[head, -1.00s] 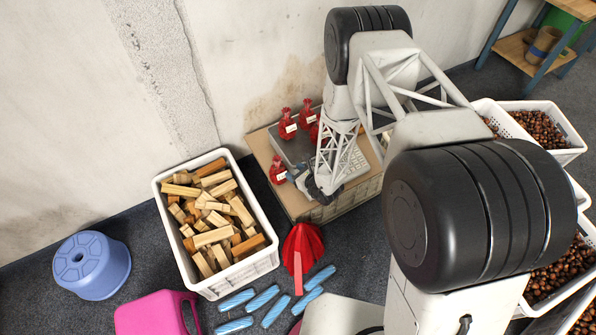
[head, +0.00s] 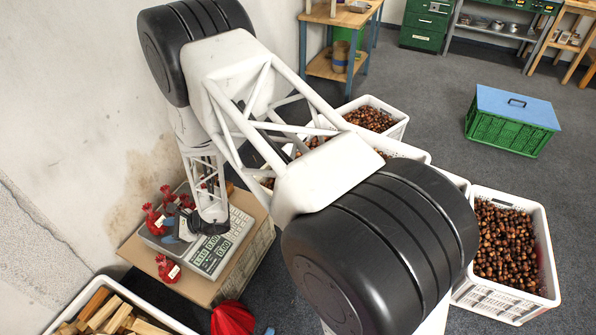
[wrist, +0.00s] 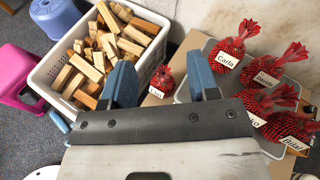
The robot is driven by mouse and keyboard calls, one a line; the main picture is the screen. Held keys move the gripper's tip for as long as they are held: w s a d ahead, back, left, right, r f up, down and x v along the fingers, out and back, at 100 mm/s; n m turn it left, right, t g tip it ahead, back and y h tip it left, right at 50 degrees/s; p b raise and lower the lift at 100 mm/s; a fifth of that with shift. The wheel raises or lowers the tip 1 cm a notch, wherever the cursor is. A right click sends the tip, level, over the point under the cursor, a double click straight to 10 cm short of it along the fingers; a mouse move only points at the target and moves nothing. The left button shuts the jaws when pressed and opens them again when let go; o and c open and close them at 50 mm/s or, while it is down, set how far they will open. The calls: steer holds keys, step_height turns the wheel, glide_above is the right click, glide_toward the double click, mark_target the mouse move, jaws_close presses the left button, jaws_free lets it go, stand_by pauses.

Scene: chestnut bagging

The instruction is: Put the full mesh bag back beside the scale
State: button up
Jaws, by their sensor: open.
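I see no finger closed on the bag. In the head view my wrist hides part of the scale.
A white crate of wood blocks (wrist: 62,72) is left of the scale stand. White crates of chestnuts (head: 510,245) stand to the right. A green crate with a blue lid (head: 512,118) is on the floor behind. A pink stool (wrist: 18,75) is at far left.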

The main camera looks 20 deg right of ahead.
steer(key=s+d+r+n+g+h, duration=0.1)
steer(key=s+d+r+n+g, duration=0.2)
steer(key=r, duration=0.7)
steer(key=s+d+r+n+h, duration=0.1)
steer(key=s+d+r+n, duration=0.4)
steer(key=r, duration=0.5)
steer(key=s+d+r+n+g+h, duration=0.1)
steer(key=s+d+r+n+g, duration=0.3)
steer(key=r, duration=0.6)
steer(key=s+d+r+n+t+h, duration=0.3)
steer(key=s+d+r+h, duration=0.2)
steer(key=d, duration=0.8)
steer(key=s+d+r+n+t+h, duration=0.3)
steer(key=s+d+r+h, duration=0.3)
steer(key=s+d+r, duration=0.5)
steer(key=s+d, duration=0.2)
steer(key=s, duration=0.3)
steer(key=shift+s+r, duration=0.2)
steer(key=shift+s, duration=0.1)
